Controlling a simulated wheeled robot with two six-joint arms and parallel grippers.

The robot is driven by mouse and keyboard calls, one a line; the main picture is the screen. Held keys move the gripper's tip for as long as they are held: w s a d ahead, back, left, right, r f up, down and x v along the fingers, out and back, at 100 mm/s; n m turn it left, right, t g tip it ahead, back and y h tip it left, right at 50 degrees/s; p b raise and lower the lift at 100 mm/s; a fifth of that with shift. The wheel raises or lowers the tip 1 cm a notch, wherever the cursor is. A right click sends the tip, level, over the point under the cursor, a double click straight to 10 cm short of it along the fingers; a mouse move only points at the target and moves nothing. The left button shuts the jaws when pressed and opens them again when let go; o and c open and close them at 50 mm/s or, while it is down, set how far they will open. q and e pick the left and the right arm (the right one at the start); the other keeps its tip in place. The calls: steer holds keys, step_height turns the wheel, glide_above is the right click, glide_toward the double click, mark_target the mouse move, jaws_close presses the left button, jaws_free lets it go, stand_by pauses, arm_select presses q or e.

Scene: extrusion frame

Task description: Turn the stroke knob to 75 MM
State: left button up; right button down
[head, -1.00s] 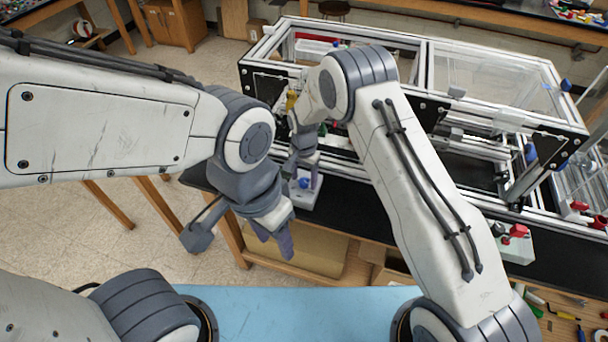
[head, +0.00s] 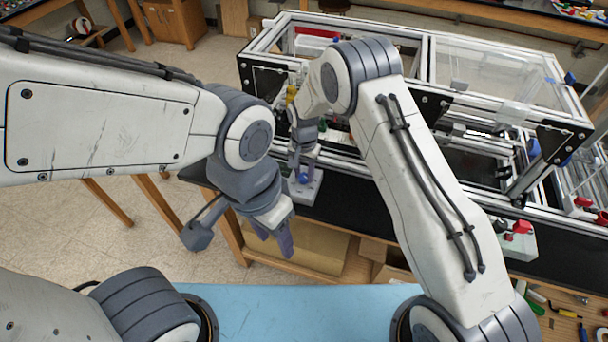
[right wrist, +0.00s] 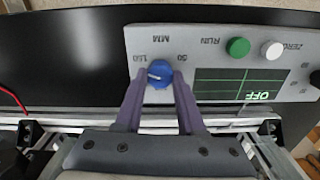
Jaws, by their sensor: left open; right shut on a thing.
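The blue stroke knob (right wrist: 159,74) is on a light grey control box (right wrist: 215,60), marked "MM" with scale numbers, upside down in the right wrist view. Its white pointer line points left, toward the number on that side. My right gripper (right wrist: 160,84) is shut on the knob, one purple finger on each side. In the head view my right gripper (head: 303,170) reaches down to the box (head: 303,190), with little of the knob showing. My left gripper (head: 273,238) hangs open and empty, lower and left of the box.
The box also has a green button (right wrist: 238,47), a white button (right wrist: 271,50) and a dark screen (right wrist: 240,84) reading "OFF". An aluminium extrusion frame (head: 480,30) with clear panels stands behind. A blue surface (head: 300,310) is in front.

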steer(key=n+b, duration=0.2)
steer(key=n, duration=0.1)
steer(key=shift+f+n, duration=0.1)
steer(key=shift+n, duration=0.2)
steer(key=n+b, duration=0.2)
steer(key=n, duration=0.1)
steer(key=shift+n, duration=0.3)
steer(key=n+b, duration=0.1)
steer(key=n, duration=0.2)
steer(key=shift+n+b, duration=0.35)
steer(key=shift+n, duration=0.05)
steer(key=n+b, duration=0.1)
steer(key=n, duration=0.3)
steer(key=n+b, duration=0.1)
steer(key=n, duration=0.4)
steer(key=n+b, duration=0.1)
steer(key=n, duration=0.3)
steer(key=shift+n, duration=0.3)
steer(key=n, duration=0.9)
steer(key=shift+r+b, duration=0.2)
steer(key=shift+b, duration=0.1)
steer(key=shift+n, duration=0.3)
